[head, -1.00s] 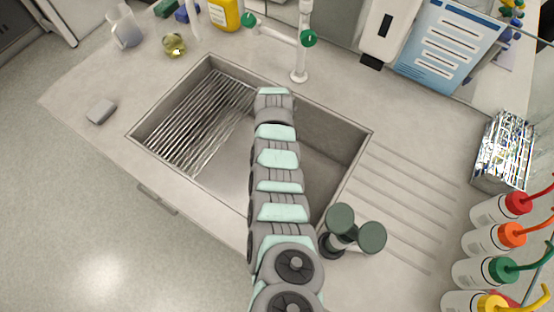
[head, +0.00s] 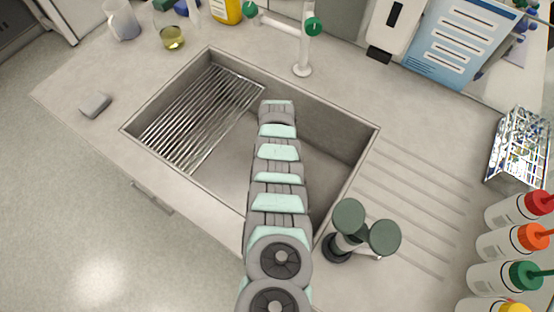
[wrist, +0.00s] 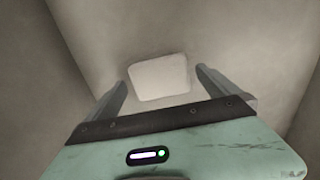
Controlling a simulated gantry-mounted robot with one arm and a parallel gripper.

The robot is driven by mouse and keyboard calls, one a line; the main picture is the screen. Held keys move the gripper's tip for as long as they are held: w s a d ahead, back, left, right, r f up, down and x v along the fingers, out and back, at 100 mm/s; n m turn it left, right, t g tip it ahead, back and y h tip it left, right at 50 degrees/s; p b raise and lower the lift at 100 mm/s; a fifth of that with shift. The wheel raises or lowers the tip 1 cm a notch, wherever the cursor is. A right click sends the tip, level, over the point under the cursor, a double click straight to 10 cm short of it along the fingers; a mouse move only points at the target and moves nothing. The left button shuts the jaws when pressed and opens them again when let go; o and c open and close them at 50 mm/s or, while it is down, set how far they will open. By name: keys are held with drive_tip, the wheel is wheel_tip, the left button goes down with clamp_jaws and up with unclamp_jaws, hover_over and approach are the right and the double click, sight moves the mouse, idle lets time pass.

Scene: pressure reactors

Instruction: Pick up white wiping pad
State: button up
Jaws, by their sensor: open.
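A white wiping pad (wrist: 158,78), a pale rounded rectangle, lies in the wrist view on a greyish surface with steep walls around it, like the sink (head: 330,175). My gripper (wrist: 163,84) is open, with one finger to the left and one to the right of the pad. The fingers look apart from the pad; how far it lies beyond their tips is hard to tell. In the head view my arm reaches over the sink and hides the gripper and the white pad.
A metal rack (head: 205,112) fills the sink's left part. A white tap (head: 304,45) stands behind the sink. A dark green-topped device (head: 350,232) stands at the sink's front right. Squeeze bottles (head: 500,242) line the right side.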

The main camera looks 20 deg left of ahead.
drive_tip(key=c, duration=1.3)
drive_tip(key=shift+c, duration=0.2)
